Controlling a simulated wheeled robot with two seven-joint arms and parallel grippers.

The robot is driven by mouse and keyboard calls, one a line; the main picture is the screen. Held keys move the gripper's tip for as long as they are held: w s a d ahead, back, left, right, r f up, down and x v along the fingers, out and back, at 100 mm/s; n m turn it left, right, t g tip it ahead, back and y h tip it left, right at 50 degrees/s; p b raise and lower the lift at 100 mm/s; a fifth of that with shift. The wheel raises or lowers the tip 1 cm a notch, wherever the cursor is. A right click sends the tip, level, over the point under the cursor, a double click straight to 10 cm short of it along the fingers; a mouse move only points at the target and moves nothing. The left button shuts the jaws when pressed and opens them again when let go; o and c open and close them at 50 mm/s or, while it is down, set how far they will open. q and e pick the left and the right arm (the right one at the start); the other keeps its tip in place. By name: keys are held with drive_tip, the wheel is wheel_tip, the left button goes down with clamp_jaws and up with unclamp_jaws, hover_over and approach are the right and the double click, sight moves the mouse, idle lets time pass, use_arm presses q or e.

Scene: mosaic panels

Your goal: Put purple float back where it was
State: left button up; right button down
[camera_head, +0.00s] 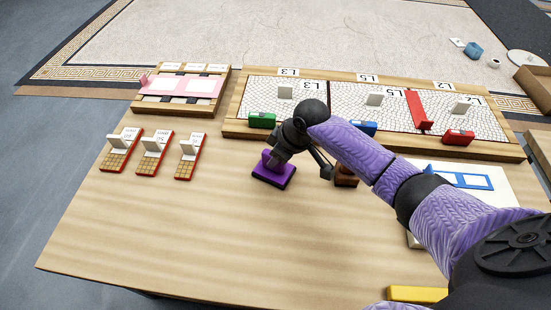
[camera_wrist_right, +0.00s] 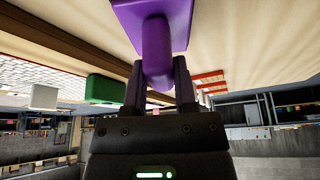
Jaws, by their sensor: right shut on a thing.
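The purple float (camera_head: 273,171) has a flat dark-edged plate and a purple handle. In the head view it is at the middle of the table, in front of the mosaic panels. My right gripper (camera_head: 272,157) is shut on its handle. In the right wrist view the float (camera_wrist_right: 155,45) sits between the two fingers of my right gripper (camera_wrist_right: 158,75), its plate near the wooden table surface. I cannot tell whether the plate touches the table. My left gripper is in neither view.
A long wooden frame (camera_head: 233,114) with white mosaic panels lies behind, with green (camera_head: 262,120), blue and red blocks along its front. A pink-topped rack (camera_head: 183,87) and several red-edged tile pieces (camera_head: 152,154) stand left. A brown block (camera_head: 346,177) is right of the float. The front left table is clear.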

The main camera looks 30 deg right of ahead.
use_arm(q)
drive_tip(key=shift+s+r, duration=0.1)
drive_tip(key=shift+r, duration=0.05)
use_arm(e)
drive_tip(key=shift+r, duration=0.1)
drive_tip(key=c, duration=0.9)
unclamp_jaws()
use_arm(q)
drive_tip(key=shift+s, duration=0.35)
use_arm(e)
drive_tip(key=o, duration=0.5)
use_arm(q)
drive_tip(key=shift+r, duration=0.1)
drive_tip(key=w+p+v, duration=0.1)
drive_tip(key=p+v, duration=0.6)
drive_tip(key=p, duration=0.1)
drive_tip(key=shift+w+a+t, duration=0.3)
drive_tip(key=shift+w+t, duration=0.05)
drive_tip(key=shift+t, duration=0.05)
use_arm(e)
drive_tip(key=v, duration=1.2)
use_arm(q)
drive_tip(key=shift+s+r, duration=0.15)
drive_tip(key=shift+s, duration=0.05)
use_arm(e)
drive_tip(key=shift+d, duration=0.1)
